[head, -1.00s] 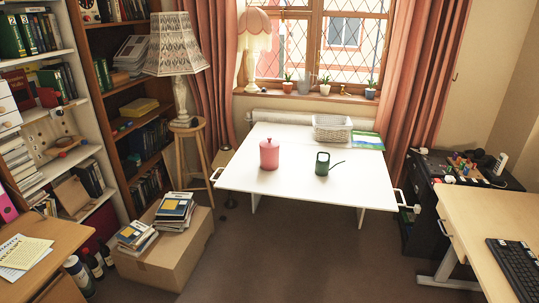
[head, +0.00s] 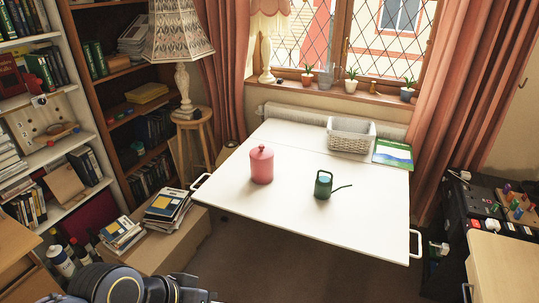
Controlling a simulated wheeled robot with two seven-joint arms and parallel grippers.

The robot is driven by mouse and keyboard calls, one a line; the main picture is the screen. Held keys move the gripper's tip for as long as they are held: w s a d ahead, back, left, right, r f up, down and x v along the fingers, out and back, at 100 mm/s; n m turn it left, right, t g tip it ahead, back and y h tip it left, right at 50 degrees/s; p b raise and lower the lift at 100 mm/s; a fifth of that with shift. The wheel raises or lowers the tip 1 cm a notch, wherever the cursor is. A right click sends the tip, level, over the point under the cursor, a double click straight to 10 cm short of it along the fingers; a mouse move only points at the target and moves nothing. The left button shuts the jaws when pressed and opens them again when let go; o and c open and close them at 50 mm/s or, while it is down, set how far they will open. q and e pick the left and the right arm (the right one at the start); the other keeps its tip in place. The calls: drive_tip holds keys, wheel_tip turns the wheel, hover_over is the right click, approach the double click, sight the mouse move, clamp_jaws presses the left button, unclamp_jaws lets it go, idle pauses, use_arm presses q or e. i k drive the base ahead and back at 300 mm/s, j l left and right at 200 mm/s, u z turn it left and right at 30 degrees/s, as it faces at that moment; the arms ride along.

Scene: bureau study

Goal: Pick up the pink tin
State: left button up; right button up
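The pink tin (head: 261,166) stands upright on the left half of the white table (head: 300,220). It is a round lidded tin with a knob on top. Part of my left arm shows at the bottom left edge, with what looks like its gripper end (head: 195,291) cut off by the frame. That end is well short of the tin and apart from it; I cannot tell whether its fingers are open. My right gripper is out of view.
A green watering can (head: 323,186) stands right of the tin, its spout pointing right. A white basket (head: 350,135) and a booklet (head: 393,153) lie at the table's back right. A box with books (head: 165,208) stands left of the table. Table handles jut out at the front corners.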

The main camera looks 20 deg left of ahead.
sight(262, 157)
drive_tip(key=i+j, duration=0.3)
drive_tip(key=i+j+u, duration=0.15)
drive_tip(key=i+j, duration=0.15)
drive_tip(key=i, duration=0.2)
drive_tip(key=i+j, duration=0.25)
drive_tip(key=i, duration=0.15)
drive_tip(key=i+j, duration=0.15)
drive_tip(key=j, duration=0.2)
drive_tip(key=i+j, duration=0.15)
drive_tip(key=j, duration=0.2)
drive_tip(key=i+j+u, duration=0.1)
drive_tip(key=j, duration=0.25)
drive_tip(key=i+j, duration=0.2)
drive_tip(key=j, duration=0.15)
drive_tip(key=i+j, duration=0.15)
drive_tip(key=j, duration=0.2)
drive_tip(key=u, duration=0.05)
